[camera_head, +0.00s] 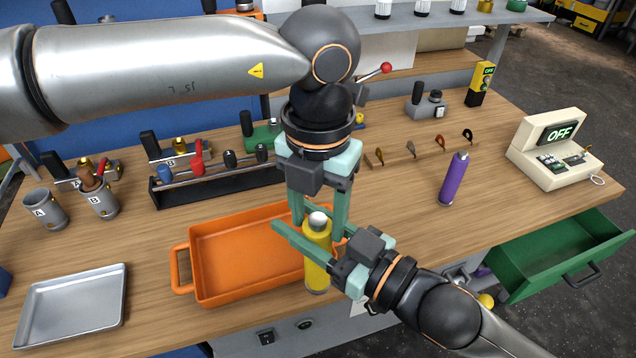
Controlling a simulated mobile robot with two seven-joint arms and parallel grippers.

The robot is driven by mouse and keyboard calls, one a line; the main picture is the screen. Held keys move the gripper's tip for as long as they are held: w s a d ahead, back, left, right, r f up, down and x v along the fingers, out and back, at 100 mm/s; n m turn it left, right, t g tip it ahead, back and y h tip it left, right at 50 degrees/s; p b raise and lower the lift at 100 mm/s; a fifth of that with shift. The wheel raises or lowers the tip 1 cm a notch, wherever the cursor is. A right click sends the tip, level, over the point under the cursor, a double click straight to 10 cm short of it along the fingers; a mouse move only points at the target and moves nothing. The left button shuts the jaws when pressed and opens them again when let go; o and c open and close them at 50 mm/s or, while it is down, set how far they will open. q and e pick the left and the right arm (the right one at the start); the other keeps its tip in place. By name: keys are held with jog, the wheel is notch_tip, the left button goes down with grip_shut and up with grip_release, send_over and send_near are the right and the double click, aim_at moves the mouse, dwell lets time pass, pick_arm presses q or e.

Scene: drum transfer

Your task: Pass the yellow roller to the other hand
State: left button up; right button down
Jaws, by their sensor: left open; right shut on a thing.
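The yellow roller (317,268) stands upright with a silver cap, at the front right side of the orange tray (216,292). My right gripper (291,216) reaches in from the lower right and is shut on the yellow roller near its upper part. My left gripper (319,230) points down from above, open, with one finger on each side of the roller's capped top in the picture. I cannot tell whether its fingers touch the roller. The roller's lower end overlaps the table's front edge, and whether it is lifted is unclear.
A purple roller (454,180) stands on the table to the right. A grey metal tray (72,308) lies at the left front. Grey cups A (44,209) and B (100,198) and a black tool rack (215,184) stand behind. A green drawer (555,262) is open at the right.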

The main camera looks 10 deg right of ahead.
pick_arm(q)
jog(key=shift+f, duration=1.25)
pick_arm(e)
jog(key=shift+r, duration=0.1)
pick_arm(q)
jog(key=shift+c, duration=0.3)
grip_shut()
pick_arm(e)
jog(key=shift+c, duration=1.4)
grip_release()
